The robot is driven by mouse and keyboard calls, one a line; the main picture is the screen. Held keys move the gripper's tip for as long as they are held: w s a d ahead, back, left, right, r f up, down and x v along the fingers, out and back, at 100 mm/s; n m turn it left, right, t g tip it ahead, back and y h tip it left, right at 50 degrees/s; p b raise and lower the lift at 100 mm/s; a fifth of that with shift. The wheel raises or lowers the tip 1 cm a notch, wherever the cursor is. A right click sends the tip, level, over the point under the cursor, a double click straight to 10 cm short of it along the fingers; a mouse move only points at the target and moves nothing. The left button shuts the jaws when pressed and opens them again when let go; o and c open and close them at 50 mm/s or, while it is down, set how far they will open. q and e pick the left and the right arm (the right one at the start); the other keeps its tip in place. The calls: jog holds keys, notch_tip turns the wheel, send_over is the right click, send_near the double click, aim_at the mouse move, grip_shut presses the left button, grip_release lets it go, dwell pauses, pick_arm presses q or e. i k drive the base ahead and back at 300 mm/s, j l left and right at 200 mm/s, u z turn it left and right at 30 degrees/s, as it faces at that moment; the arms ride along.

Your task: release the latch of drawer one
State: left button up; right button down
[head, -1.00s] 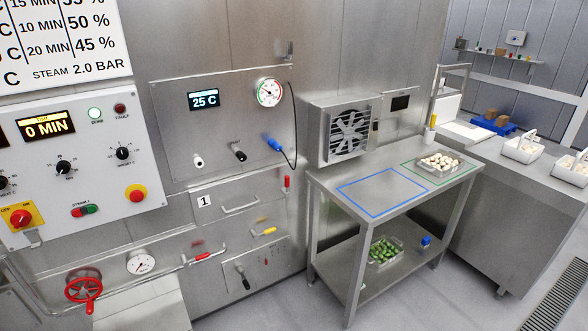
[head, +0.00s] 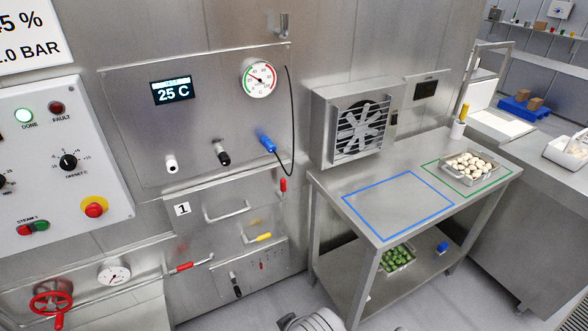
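Drawer one (head: 200,228) is the steel front marked with a "1" label (head: 182,209), in the lower middle-left of the head view. It looks closed, flush with the cabinet. Its bar handle (head: 227,213) runs across the front. A small latch with a red grip (head: 283,185) stands upright at the drawer's upper right edge. A yellow-gripped lever (head: 258,238) sits below the handle. No gripper fingers show. A grey rounded part of my own arm shows at the bottom edge, well below the drawer.
A steel table (head: 398,228) with blue and green outlines stands right of the drawer. A tray of pale pieces (head: 447,166) is on it; a container of green items (head: 411,259) is on its lower shelf. A red valve wheel (head: 50,304) and red-gripped pipe lever (head: 183,267) are lower left.

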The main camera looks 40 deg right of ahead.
aim_at(282, 188)
jog(key=i+l, duration=0.15)
jog(key=l, duration=0.2)
jog(key=i+l+u, duration=0.1)
jog(key=l, duration=0.25)
jog(key=i+l, duration=0.4)
jog(key=l, duration=0.3)
jog(key=u, duration=0.05)
